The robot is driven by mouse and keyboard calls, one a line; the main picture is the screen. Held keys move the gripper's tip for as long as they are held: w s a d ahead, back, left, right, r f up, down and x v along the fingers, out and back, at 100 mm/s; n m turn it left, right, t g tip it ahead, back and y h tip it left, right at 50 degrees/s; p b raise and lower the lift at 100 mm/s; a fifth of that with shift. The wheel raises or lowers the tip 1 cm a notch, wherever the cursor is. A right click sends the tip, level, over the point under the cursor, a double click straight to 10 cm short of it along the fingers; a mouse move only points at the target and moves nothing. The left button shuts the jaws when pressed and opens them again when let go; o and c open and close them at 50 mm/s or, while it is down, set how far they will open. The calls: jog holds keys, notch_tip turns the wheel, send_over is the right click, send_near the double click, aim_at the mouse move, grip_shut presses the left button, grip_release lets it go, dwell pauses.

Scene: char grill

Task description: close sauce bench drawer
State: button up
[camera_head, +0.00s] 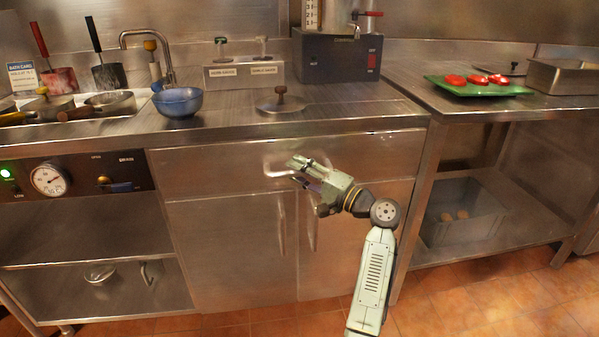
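The sauce bench drawer (215,172) is the wide steel front just under the counter top, above two cabinet doors. It looks nearly flush with the bench, but I cannot tell whether a small gap is left. A pale recessed or shiny spot, perhaps its pull, shows at the middle of the front. My gripper (295,171) is in front of that middle, fingers pointing left, with a gap between the two fingertips. It hides part of the drawer front. I cannot tell whether the fingers touch it.
The steel counter holds a blue bowl (178,102), a round lid (280,103) and a dark appliance (338,57). Two cabinet doors (230,250) with vertical handles are below. At right, a side table has a green board (478,87) with red slices and a grey bin (462,216) underneath.

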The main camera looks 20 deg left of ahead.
jog(key=shift+d, duration=0.15)
jog(key=v, duration=1.1)
jog(key=shift+d, duration=0.4)
jog(key=shift+f, duration=0.1)
